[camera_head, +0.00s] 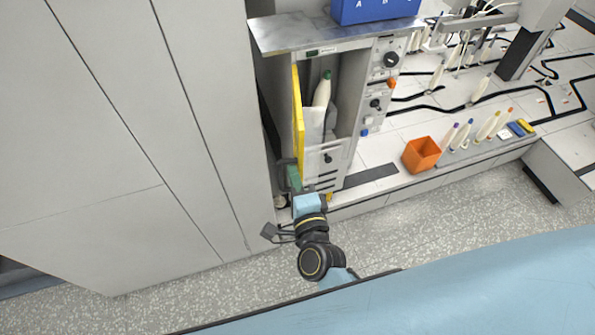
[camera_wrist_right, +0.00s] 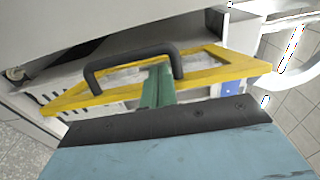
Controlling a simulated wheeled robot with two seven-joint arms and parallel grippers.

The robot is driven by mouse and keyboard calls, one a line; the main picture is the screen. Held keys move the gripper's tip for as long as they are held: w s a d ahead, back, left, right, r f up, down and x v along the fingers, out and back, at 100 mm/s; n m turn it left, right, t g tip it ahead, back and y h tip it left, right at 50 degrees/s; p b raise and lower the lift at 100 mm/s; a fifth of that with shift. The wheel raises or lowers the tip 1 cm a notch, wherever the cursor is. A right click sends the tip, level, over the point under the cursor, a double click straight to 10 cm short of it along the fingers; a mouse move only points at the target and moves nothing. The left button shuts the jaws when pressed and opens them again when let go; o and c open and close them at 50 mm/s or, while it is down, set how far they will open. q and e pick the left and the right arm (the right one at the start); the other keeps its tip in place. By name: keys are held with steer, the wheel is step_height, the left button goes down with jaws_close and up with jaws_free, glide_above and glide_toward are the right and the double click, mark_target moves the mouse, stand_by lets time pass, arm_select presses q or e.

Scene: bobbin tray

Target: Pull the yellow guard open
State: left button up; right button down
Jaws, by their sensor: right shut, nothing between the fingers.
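The yellow guard (camera_head: 298,115) is seen nearly edge-on in the head view. It stands out at the left side of the machine's opening, and the inside shows. In the right wrist view the guard (camera_wrist_right: 215,76) is a yellow frame with a black arched handle (camera_wrist_right: 128,57). My right gripper (camera_head: 293,178) is at the guard's lower end, with green fingers. In the right wrist view the shut, empty fingers (camera_wrist_right: 159,72) reach within the handle's arch, near its right leg. I cannot tell whether they touch it. My left gripper is not in view.
A white bobbin with a green top (camera_head: 322,90) stands inside the machine (camera_head: 353,100). A knob panel (camera_head: 381,88) is to its right. An orange bin (camera_head: 421,155) and several bobbins stand farther right. A tall grey cabinet (camera_head: 150,130) is close on the left.

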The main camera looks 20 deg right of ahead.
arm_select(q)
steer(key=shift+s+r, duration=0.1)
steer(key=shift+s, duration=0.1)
arm_select(e)
steer(key=shift+w+a, duration=0.1)
steer(key=shift+a, duration=0.35)
steer(key=shift+a, duration=0.15)
